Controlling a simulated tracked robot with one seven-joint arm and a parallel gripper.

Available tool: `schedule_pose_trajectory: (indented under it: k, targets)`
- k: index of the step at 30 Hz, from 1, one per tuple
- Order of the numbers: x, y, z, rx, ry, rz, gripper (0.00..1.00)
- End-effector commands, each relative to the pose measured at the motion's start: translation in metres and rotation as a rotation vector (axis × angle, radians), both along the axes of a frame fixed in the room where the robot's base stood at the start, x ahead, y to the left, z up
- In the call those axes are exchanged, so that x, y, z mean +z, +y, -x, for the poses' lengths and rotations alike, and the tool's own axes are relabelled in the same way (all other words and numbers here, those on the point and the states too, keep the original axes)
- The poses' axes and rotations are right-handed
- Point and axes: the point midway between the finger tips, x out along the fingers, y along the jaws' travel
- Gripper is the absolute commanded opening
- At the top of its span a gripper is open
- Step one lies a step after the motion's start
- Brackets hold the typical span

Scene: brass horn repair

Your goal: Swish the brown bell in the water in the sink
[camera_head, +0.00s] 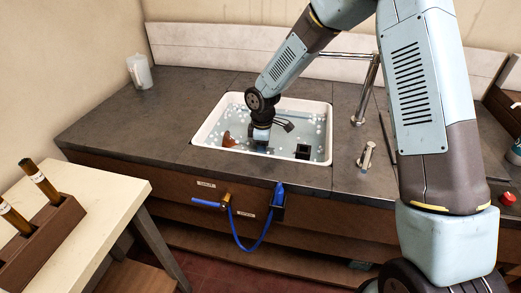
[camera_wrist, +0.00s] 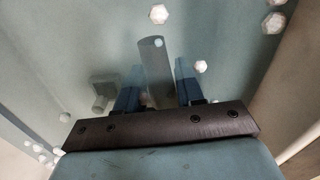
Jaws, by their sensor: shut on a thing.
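The white-rimmed sink (camera_head: 211,117) is filled with bluish water (camera_head: 240,118) dotted with white flecks of foam. A brown piece, seemingly the bell (camera_head: 228,139), shows at the sink's left front, partly under water. My gripper (camera_head: 262,147) reaches down into the water just right of it. In the wrist view, my gripper's blue fingers (camera_wrist: 158,88) are in the water on either side of a grey-looking tube (camera_wrist: 155,62). My gripper is shut on this tube. The water dulls its colour, and its join to the brown part is hidden.
A dark square thing (camera_head: 303,151) is in the sink's right front. A metal tap (camera_head: 367,90) stands at the sink's right, with a lever (camera_head: 366,155) in front. Foam (camera_wrist: 159,14) floats near the fingers. The grey counter (camera_head: 130,125) left of the sink is mostly clear.

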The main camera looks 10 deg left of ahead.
Motion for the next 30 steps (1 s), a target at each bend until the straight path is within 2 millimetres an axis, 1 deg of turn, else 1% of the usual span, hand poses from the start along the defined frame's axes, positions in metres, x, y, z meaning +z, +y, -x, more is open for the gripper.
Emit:
schedule_pose_trajectory:
  k: [18, 30]
  targets:
    - [0.0, -0.02, 0.001, 0.0, -0.001, -0.001, 0.0]
    - [0.0, -0.022, 0.002, 0.0, -0.001, -0.001, 0.0]
